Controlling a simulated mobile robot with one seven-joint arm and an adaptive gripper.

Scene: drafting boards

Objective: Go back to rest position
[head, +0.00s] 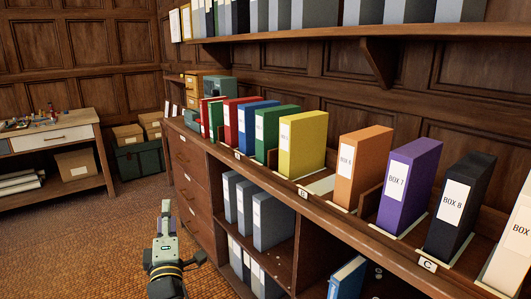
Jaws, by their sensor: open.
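My gripper (166,212) is low in the left half of the head view, in front of the wooden cabinet and apart from it. It points away from me, and its jaws are open with nothing seen between them. My wrist below it is cut off by the bottom edge.
The long cabinet (196,187) carries coloured box files, including a yellow one (302,145), an orange one (361,166) and a purple one (407,184). Grey binders (272,220) stand in its lower shelves. A side table (50,137) stands at left. The carpet (85,235) between is clear.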

